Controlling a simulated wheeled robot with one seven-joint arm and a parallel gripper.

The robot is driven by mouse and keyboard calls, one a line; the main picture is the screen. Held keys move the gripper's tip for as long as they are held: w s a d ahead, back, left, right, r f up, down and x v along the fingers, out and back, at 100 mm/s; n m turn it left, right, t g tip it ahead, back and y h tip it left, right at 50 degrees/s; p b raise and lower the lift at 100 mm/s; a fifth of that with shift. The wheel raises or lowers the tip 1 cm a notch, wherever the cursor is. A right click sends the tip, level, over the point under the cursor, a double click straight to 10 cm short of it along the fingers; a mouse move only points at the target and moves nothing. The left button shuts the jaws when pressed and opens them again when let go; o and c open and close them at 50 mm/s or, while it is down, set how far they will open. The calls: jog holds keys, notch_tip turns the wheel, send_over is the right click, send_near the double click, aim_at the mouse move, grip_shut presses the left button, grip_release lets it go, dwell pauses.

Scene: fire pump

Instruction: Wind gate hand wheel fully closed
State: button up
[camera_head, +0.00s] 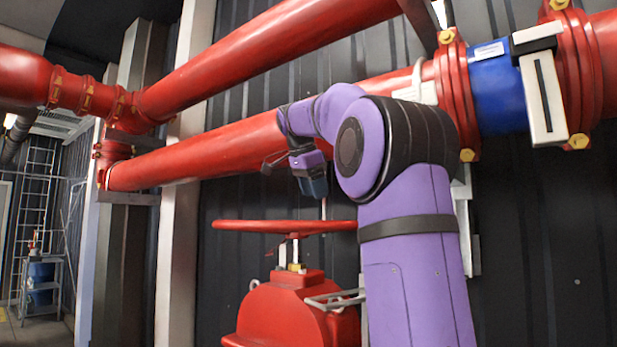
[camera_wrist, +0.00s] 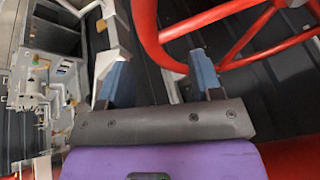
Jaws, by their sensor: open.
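The red gate hand wheel (camera_head: 284,226) lies level on top of a red valve body (camera_head: 290,305) in the head view. My gripper (camera_head: 318,188) is above the right part of the wheel, pointing down, with a visible gap to the rim. In the wrist view the gripper (camera_wrist: 160,72) is open, its two blue-grey fingers spread wide and empty. The wheel's rim (camera_wrist: 146,30) and spokes (camera_wrist: 247,36) show beyond the fingers, mostly to the right. The rim passes near the right finger; the wrist view alone does not show whether they touch.
Large red pipes (camera_head: 225,150) run behind and above my arm. A blue pipe section (camera_head: 495,90) with bolted flanges is at the upper right. A dark corrugated wall (camera_head: 540,240) stands close behind. A metal bracket (camera_head: 335,299) sits beside the valve body.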

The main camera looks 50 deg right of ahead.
jog(key=shift+w+v, duration=0.2)
jog(key=shift+v, duration=0.65)
jog(key=shift+w+v, duration=0.15)
jog(key=shift+v, duration=0.65)
jog(key=shift+c, duration=0.3)
